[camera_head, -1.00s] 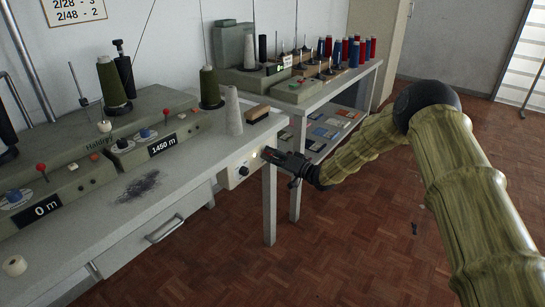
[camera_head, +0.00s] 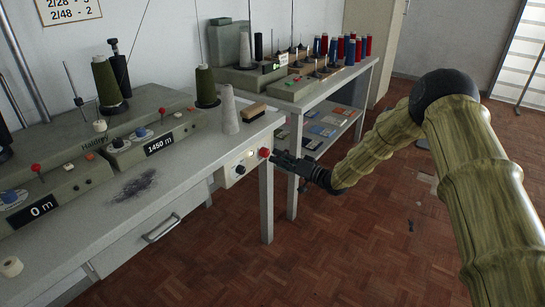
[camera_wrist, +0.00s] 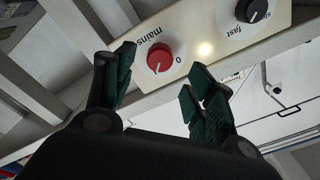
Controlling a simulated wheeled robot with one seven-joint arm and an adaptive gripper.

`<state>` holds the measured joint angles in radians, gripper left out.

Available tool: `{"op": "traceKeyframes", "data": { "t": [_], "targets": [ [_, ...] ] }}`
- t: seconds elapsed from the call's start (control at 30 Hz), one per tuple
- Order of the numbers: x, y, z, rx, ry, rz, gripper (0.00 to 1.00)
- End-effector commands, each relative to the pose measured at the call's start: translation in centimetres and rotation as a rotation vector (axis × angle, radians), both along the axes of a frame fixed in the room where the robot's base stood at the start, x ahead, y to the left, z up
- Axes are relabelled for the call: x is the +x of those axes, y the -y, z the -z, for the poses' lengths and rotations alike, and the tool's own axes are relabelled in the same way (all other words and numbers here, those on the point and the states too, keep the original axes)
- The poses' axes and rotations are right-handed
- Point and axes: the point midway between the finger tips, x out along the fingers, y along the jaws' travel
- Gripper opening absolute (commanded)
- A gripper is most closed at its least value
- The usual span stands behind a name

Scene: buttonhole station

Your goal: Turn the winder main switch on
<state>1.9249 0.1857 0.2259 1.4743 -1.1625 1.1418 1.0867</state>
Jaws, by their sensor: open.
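The winder main switch is a red round knob (camera_wrist: 160,58) on the cream panel (camera_wrist: 187,30), with "mains" and "0" printed beside it, upside down in the wrist view. A pale mark shows near its lower edge in that view, off the "0". The knob (camera_head: 265,153) also shows at the table's right end in the head view. A small lamp (camera_wrist: 205,48) beside it glows warm white. My gripper (camera_wrist: 158,80) is open and empty. Its fingers lie on either side of the knob in the wrist view, and the gripper (camera_head: 276,159) is just right of the knob, apparently clear of it.
A black slow-fast knob (camera_wrist: 256,10) sits on the same panel. The winder (camera_head: 150,130) and a grey thread cone (camera_head: 228,112) stand on the table above. A second table (camera_head: 330,80) with coloured spools is behind. Open parquet floor lies to the right.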

Motion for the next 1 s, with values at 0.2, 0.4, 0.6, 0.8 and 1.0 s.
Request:
{"op": "traceKeyframes", "data": {
  "t": [0.2, 0.4, 0.6, 0.8, 1.0],
  "targets": [
    [-2.2, 3.2, 0.1, 0.001, -0.002, 0.003, 0.55],
    [-3.4, 4.8, 0.1, 0.001, -0.001, 0.001, 0.55],
    [-3.8, 5.2, 0.2, 0.001, -0.001, 0.001, 0.55],
    [-3.8, 5.2, 0.2, 0.001, 0.0, 0.001, 0.55],
    [-5.0, 5.0, 2.5, -0.024, -0.033, 0.03, 0.55]
  ]
}}
